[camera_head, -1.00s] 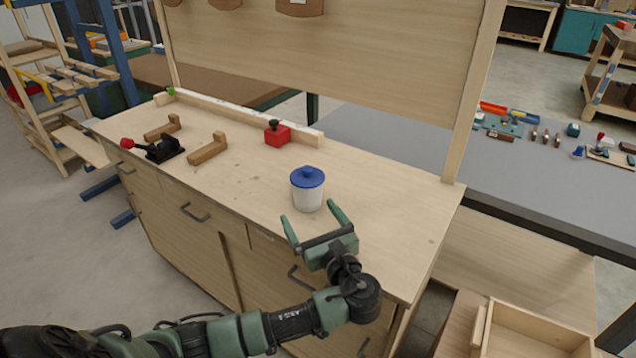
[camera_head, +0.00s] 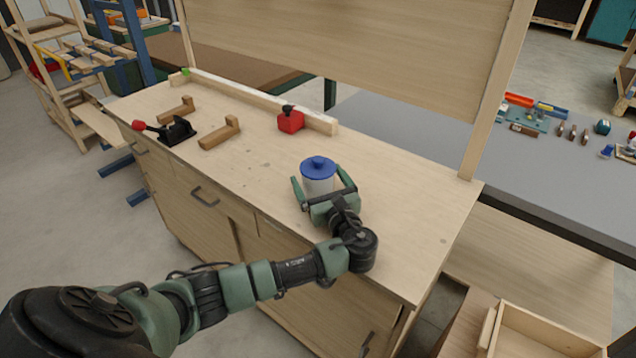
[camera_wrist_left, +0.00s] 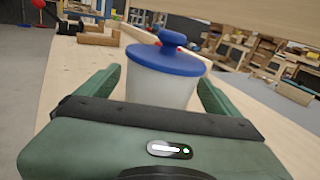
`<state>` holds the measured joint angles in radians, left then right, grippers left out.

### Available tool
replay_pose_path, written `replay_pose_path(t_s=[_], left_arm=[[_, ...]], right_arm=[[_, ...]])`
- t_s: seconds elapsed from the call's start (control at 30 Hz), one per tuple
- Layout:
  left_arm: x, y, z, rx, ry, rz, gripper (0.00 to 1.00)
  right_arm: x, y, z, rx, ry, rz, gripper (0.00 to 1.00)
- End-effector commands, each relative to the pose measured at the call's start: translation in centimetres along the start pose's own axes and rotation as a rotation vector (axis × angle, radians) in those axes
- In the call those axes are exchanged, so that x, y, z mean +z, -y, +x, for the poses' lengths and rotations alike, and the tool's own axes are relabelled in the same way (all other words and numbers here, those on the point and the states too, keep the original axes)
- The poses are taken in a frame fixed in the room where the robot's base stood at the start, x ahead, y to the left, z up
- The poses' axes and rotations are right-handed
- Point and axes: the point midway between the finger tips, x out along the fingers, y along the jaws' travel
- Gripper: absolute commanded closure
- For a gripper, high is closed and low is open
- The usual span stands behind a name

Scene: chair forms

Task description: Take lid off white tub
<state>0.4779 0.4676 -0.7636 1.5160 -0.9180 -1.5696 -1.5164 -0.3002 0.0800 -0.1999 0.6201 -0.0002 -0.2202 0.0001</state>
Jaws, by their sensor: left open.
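The white tub (camera_head: 318,186) stands upright on the wooden workbench. Its blue lid (camera_head: 318,168), with a round knob on top, sits on it. In the left wrist view the lid (camera_wrist_left: 165,55) covers the top of the white tub (camera_wrist_left: 160,88). My left gripper (camera_head: 322,184) is open and low over the bench. Its two green fingers stand on either side of the tub, with gaps to the tub's wall in the left wrist view (camera_wrist_left: 163,85). The lower part of the tub is hidden by the gripper. My right gripper is not in view.
A red block with a black knob (camera_head: 290,121) stands farther back by the white rail. A black clamp with a red handle (camera_head: 176,131) and two wooden blocks (camera_head: 220,134) lie to the left. The bench right of the tub is clear.

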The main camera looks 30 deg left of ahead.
Motion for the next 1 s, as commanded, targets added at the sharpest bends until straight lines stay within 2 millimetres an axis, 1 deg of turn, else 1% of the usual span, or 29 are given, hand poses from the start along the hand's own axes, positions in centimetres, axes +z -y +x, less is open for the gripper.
replay_pose_path(t_s=[0.07, 0.23, 0.27, 0.3, 0.37, 0.4, 0.5, 0.8, 0.87, 1.0], left_arm=[[0.0, 0.0, 0.3, 0.0, 0.001, 0.0, 0.06], [0.0, 0.0, 0.3, -0.001, 0.0, -0.001, 0.06], [0.0, 0.0, 0.3, -0.001, 0.0, -0.001, 0.09], [0.0, 0.0, 0.3, -0.001, 0.0, -0.001, 0.2], [0.0, 0.0, 0.3, -0.001, 0.0, -0.001, 0.37], [0.0, 0.0, 0.3, -0.001, 0.0, -0.001, 0.48], [0.0, 0.0, 0.3, -0.001, 0.0, 0.0, 0.72], [0.2, 0.0, 0.3, -0.001, 0.0, -0.001, 0.72], [0.6, 0.1, 0.3, 0.0, 0.001, -0.003, 0.72], [2.2, 0.2, 0.3, -0.001, 0.001, -0.004, 0.72]], right_arm=[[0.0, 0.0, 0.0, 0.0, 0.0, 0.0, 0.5], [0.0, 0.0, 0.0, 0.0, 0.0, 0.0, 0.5], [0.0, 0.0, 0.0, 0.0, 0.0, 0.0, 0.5], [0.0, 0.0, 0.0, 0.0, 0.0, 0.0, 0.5], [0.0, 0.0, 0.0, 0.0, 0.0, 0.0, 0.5], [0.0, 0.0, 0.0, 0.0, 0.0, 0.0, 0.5], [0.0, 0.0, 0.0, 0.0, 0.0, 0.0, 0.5], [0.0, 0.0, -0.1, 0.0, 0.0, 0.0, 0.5], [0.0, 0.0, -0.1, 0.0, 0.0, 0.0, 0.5], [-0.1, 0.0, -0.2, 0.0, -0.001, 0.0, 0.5]])
